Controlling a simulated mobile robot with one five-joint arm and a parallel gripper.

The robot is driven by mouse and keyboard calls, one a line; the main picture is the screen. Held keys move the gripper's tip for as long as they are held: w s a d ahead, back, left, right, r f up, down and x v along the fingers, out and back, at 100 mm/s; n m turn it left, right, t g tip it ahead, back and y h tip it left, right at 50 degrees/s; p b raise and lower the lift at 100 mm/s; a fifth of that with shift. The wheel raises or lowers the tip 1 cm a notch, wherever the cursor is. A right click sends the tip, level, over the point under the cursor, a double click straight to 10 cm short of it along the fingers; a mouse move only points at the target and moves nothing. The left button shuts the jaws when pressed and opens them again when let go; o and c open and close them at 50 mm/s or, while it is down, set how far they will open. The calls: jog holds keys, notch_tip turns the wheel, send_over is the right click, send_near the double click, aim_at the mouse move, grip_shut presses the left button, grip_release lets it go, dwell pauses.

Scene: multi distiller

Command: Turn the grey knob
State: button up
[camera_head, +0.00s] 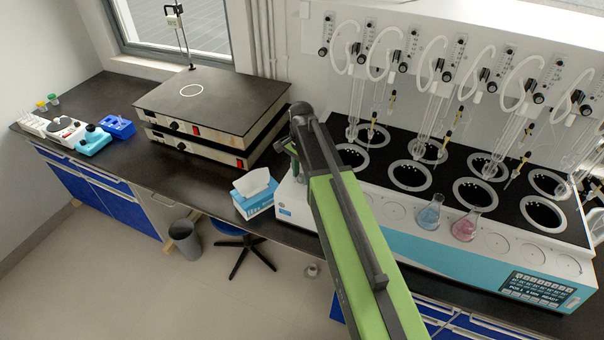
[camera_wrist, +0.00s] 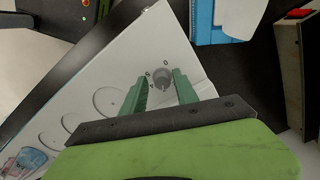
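The grey knob (camera_wrist: 161,76) is a small round knob on the white top of the distiller, with small dark marks around it. My gripper (camera_wrist: 166,72) shows two green fingers, open, one on each side of the knob. Gaps show between the knob and both fingers, so it is not gripped. How far the fingertips are above the panel I cannot tell. In the head view my gripper (camera_head: 293,158) is mostly hidden behind my arm, at the left end of the white distiller (camera_head: 390,212), and the knob is hidden there.
A blue tissue box (camera_head: 253,197) stands just left of the distiller. A blue flask (camera_head: 430,215) and a pink flask (camera_head: 465,227) stand on its front ledge to the right. Stacked dark hot plates (camera_head: 225,95) are at the back left. Glass tubes (camera_head: 436,110) hang behind.

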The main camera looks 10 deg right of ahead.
aim_at(301, 176)
jog(key=shift+o, duration=0.3)
notch_tip(301, 176, up, 18)
jog(key=p, duration=1.7)
jog(key=shift+f, duration=0.25)
jog(key=shift+f, duration=0.1)
